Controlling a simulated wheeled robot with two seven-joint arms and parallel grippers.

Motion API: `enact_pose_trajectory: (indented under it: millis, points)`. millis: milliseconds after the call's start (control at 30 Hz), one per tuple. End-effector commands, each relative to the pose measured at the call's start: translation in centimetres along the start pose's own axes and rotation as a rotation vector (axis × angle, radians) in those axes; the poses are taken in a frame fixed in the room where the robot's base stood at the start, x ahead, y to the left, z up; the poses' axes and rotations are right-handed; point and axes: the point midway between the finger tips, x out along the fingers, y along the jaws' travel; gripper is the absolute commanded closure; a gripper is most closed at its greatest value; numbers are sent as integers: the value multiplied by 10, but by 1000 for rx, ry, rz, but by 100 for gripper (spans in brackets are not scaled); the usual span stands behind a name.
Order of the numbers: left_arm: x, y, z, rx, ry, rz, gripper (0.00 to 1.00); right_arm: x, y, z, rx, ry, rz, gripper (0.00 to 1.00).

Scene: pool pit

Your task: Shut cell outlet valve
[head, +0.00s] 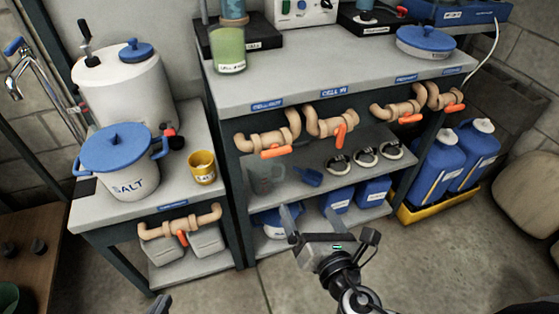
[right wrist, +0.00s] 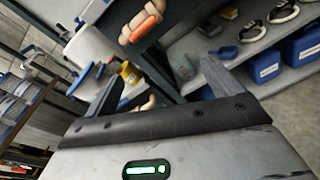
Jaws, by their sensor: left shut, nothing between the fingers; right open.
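The cell outlet valve is a beige pipe valve under the blue "CELL OUT" label (head: 267,104) on the bench front. Its orange handle (head: 277,152) lies roughly along the pipe. An orange-handled valve, apparently the same one, is at the top of the right wrist view (right wrist: 146,27). My right gripper (head: 314,218) is open and empty, below and to the right of that valve, in front of the lower shelf and apart from it. Its fingers also show in the right wrist view (right wrist: 160,88). My left gripper (head: 160,304) is shut; only its tip shows at the bottom edge.
The neighbouring "CELL IN" valve has its handle (head: 340,135) hanging down across the pipe. More orange-handled valves sit to the right, and one (head: 182,238) is under the salt table. Shelves hold rings and blue containers. Blue jugs (head: 436,160) stand in a yellow tray (head: 405,216).

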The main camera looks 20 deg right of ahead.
Motion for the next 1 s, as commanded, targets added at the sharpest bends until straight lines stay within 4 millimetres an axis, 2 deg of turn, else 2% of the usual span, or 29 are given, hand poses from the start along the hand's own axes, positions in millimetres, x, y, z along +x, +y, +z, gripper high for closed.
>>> enact_pose_trajectory:
  millis: [33, 100, 233, 433, 800, 1000]
  points:
    - [1, 0, 1, -3, 4, 1, 100, 2, 4, 2, -138, -35, 27, 9]
    - [2, 0, 1, -6, 7, 3, 100, 4, 9, 6, -286, -76, 51, 9]
    - [1, 1, 0, -8, 10, 3, 100, 7, 15, 11, -421, -116, 72, 9]
    - [-2, 1, -6, -10, 11, 3, 100, 31, 19, 16, -438, -125, 72, 9]
    - [-2, 1, -7, -12, 4, -1, 100, 110, 27, 24, -433, -124, 72, 9]
    - [0, 0, -6, -10, 3, -2, 100, 144, 29, 26, -432, -121, 72, 9]
